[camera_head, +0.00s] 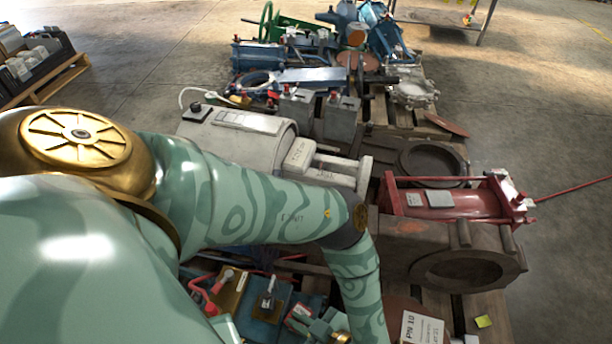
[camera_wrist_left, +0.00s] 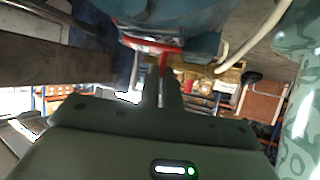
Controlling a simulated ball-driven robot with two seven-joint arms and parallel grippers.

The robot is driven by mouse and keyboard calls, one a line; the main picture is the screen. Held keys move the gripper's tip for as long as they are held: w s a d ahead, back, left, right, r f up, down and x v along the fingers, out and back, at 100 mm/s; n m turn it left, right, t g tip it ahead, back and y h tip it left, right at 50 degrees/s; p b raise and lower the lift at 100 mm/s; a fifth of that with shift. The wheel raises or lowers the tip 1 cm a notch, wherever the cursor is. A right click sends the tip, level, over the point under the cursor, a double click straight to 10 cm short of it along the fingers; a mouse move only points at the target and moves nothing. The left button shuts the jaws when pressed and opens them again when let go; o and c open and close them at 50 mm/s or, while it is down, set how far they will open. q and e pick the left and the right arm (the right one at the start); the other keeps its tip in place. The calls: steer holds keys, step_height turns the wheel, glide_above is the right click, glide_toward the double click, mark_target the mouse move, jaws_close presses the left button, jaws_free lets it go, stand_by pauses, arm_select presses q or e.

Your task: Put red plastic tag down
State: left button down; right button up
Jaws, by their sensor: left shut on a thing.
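My left gripper (camera_wrist_left: 163,78) shows in the left wrist view with its two dark fingers close together. A thin strip of red, the red plastic tag (camera_wrist_left: 163,58), shows between the fingertips, seen nearly edge-on. A wider red band just beyond the fingertips lies against a blue-grey body; I cannot tell whether it belongs to the tag. In the head view my left arm reaches down to the bottom edge, and its gripper is hidden or out of the picture. My right gripper is not in view.
A wooden pallet (camera_head: 488,306) carries a grey motor (camera_head: 238,138), a red cylinder (camera_head: 455,205) and a rusty block with a round bore (camera_head: 415,255). Clear concrete floor (camera_head: 545,110) lies to the right.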

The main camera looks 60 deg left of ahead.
arm_select(q)
steer(key=shift+f, duration=0.4)
steer(key=shift+r, duration=0.1)
steer(key=c, duration=1.6)
jaws_free()
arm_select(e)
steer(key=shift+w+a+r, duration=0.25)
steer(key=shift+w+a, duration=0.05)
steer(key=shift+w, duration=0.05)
